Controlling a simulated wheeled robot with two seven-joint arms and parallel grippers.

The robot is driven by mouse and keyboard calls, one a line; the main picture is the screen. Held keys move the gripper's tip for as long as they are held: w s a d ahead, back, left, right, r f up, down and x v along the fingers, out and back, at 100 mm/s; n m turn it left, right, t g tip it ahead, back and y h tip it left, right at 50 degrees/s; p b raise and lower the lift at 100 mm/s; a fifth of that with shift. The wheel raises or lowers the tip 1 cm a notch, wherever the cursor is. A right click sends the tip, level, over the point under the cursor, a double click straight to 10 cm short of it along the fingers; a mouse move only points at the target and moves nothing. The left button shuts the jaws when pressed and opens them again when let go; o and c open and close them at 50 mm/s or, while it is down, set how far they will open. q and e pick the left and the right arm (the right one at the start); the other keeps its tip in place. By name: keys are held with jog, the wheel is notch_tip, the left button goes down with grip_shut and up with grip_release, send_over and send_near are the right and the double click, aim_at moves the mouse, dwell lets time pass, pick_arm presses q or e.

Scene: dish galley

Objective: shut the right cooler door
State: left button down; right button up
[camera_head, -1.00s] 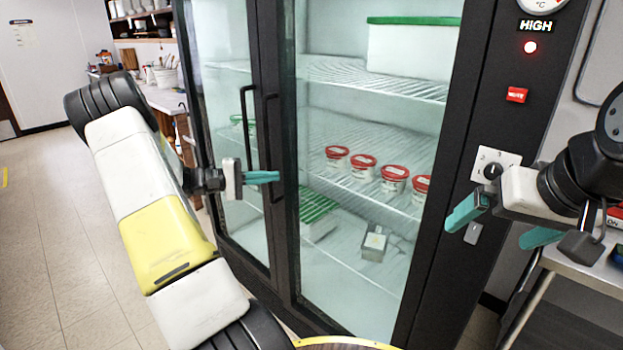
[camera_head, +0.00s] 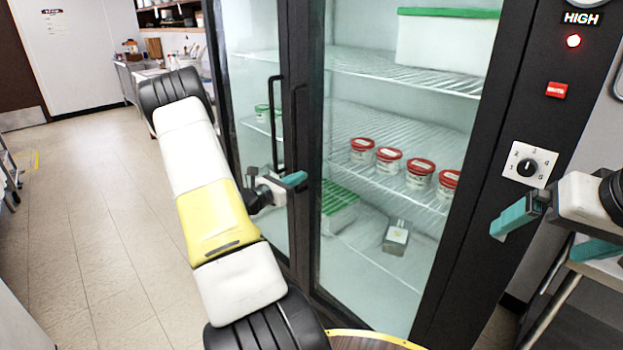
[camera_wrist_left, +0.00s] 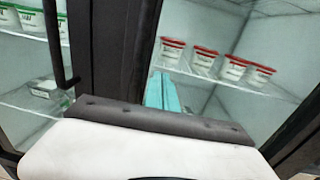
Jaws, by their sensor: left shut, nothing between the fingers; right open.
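The right cooler door (camera_head: 312,262) has a black frame, clear glass and a dark vertical handle (camera_head: 297,130) on its left side. It looks in line with the cooler front or nearly so; I cannot tell whether a small gap is left. My left gripper (camera_head: 293,180) has its teal fingers together, empty, in front of the black frame by the lower part of that handle. I cannot tell whether it touches. In the left wrist view the teal fingers (camera_wrist_left: 162,92) point toward the right door's glass. My right gripper (camera_head: 548,232) is open and empty, right of the cooler.
The left cooler door (camera_head: 250,130) stands beside it with its own handle (camera_head: 275,122). Inside are red-lidded tubs (camera_head: 390,160) and a green-lidded box (camera_head: 450,40). A control dial (camera_head: 528,166) is on the right panel. A metal table (camera_head: 605,265) is at lower right. Floor (camera_head: 90,220) at left is clear.

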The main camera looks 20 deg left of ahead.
aim_at(317, 168)
pick_arm(q)
jog(key=shift+x, duration=2.75)
